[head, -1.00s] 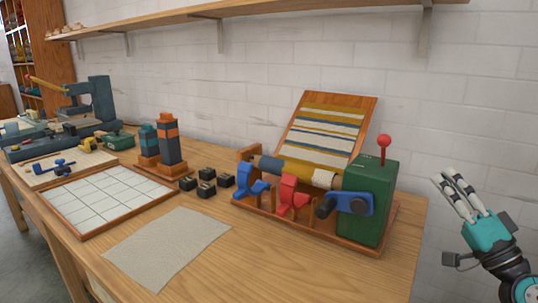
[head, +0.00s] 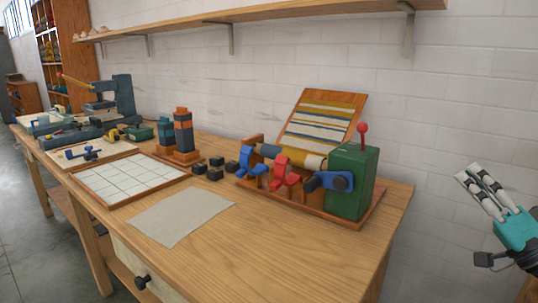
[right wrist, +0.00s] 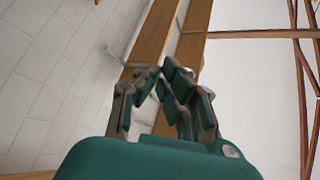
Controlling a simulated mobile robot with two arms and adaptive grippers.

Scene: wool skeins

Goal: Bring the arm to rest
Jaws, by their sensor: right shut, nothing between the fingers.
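My right gripper (head: 487,192) is at the right edge of the head view, off the right end of the table and in front of the white brick wall. Its fingers point up and to the left, lie close together and hold nothing. In the right wrist view the fingers (right wrist: 160,75) are drawn together, with long wooden boards beyond them. My left gripper is in neither view.
A wooden table (head: 290,260) carries a green machine (head: 352,180) with a red knob, a white grid board (head: 125,178), a grey cloth (head: 180,215) and several black blocks (head: 215,168). A shelf (head: 270,25) runs along the wall above. The table's front middle is clear.

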